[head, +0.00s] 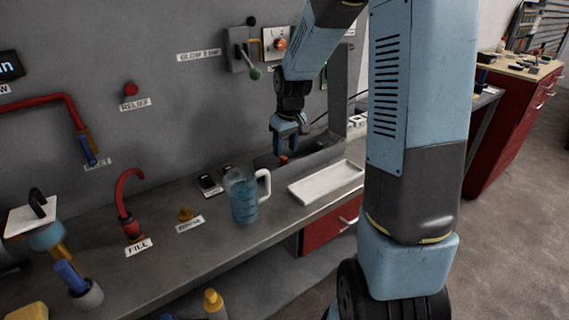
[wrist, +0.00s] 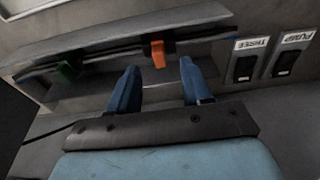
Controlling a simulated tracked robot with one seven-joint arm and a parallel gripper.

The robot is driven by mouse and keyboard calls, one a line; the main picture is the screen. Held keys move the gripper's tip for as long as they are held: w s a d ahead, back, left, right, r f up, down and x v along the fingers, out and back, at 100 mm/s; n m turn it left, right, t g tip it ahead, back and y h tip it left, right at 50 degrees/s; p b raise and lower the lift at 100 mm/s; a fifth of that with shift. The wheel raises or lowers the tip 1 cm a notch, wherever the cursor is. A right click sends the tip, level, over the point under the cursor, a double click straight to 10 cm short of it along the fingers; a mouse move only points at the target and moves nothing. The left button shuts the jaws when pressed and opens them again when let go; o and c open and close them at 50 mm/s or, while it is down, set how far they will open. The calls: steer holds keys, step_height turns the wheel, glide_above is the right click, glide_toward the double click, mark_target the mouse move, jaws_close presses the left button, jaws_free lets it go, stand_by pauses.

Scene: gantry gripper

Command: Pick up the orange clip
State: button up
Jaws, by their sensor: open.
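The orange clip (wrist: 158,52) sits on the edge of a long grey trough-like holder (wrist: 105,42) in the wrist view. It also shows as a small orange spot below my gripper in the head view (head: 284,158). My gripper (wrist: 156,80) is open, with its two blue fingers apart and nothing between them. The clip lies just beyond the fingertips, roughly centred between them and slightly right. In the head view my gripper (head: 286,131) points down above the holder. The clip's lower part is hard to make out.
A green clip (wrist: 68,72) sits left on the same holder. Two black switches, labelled THREE (wrist: 245,65) and PUMP (wrist: 288,58), are to the right. A blue-filled jug (head: 243,197) and a white tray (head: 326,183) stand on the bench nearby. A grey wall rises behind.

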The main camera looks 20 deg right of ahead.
mark_target(284, 157)
steer(key=shift+w+f, duration=0.2)
steer(key=shift+f, duration=1)
steer(key=shift+w+f, duration=0.2)
steer(key=shift+f, duration=0.95)
jaws_close()
